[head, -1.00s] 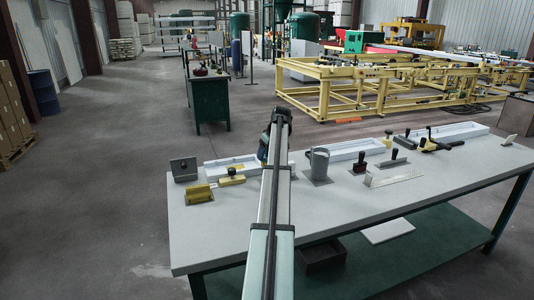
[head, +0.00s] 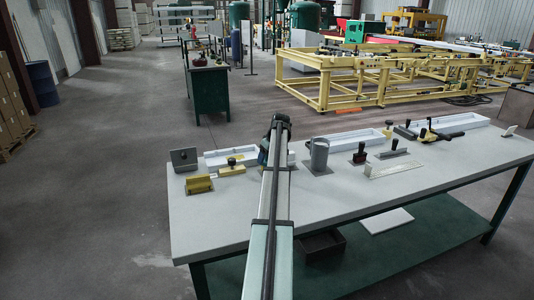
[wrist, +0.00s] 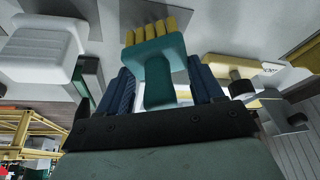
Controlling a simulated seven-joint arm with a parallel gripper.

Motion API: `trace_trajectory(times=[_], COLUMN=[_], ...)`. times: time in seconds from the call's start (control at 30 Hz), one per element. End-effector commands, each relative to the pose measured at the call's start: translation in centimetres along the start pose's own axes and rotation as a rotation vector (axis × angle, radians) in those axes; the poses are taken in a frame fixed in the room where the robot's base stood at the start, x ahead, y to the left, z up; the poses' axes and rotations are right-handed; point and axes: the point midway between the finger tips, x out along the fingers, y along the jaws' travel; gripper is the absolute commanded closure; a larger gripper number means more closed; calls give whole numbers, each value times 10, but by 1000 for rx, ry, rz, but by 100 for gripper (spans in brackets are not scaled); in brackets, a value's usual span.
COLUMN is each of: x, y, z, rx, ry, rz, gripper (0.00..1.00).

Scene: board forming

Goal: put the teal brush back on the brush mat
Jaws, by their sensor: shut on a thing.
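The teal brush (wrist: 157,60) with yellow bristles shows in the wrist view. Its narrow teal handle lies between the two blue fingers of my gripper (wrist: 160,88), which is shut on it. The bristles point toward the top of the picture, at a grey surface with darker plates. In the head view my arm hides the brush and most of the gripper; only a bit of blue finger (head: 263,157) shows beside the arm, over the back left of the table. I cannot tell which grey plate is the brush mat.
The table's front left is clear.

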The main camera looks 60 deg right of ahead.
Motion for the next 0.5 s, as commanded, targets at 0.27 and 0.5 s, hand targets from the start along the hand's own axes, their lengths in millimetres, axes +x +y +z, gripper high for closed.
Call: trace_trajectory(times=[0.27, 0.5], x=[8, 8], y=[0, 0], z=[3, 3], rx=[0, 0], ry=[1, 1], rz=[0, 1], gripper=[69, 69])
